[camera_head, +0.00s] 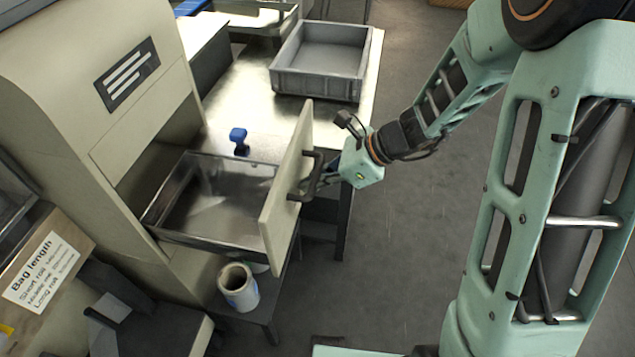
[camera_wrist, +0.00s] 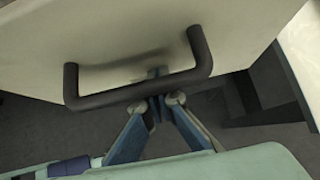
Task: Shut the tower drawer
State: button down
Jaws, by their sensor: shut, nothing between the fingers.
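The tower drawer (camera_head: 215,205) is a metal-walled tray pulled well out of the beige tower (camera_head: 110,85). Its pale front panel (camera_head: 287,190) stands upright at the outer end; it fills the upper part of the wrist view (camera_wrist: 130,35). A dark bar handle (camera_head: 308,180) sticks out from the panel and also shows in the wrist view (camera_wrist: 140,90). My gripper (camera_head: 322,182) is at the handle, on the panel's outer side. Its blue-grey fingers (camera_wrist: 158,90) are shut and meet at the handle bar, with nothing between them. Whether they touch the bar or panel is unclear.
A grey bin (camera_head: 325,88) stands on the bright worktable (camera_head: 250,125) behind the drawer. A blue object (camera_head: 239,141) is beside the drawer's far side. A white roll (camera_head: 238,287) stands below its near side. Open floor lies right of the table.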

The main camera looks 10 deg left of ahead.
jog(key=a+p, duration=0.1)
jog(key=a, duration=0.8)
jog(key=w+a+p, duration=0.1)
jog(key=a, duration=0.8)
jog(key=w+a+p, duration=0.1)
jog(key=a, duration=0.8)
jog(key=shift+a+p, duration=0.15)
jog(key=shift+p, duration=0.2)
jog(key=shift+a+r, duration=0.15)
jog(key=shift+a, duration=0.05)
jog(key=shift+a+r, duration=0.1)
jog(key=shift+w, duration=0.1)
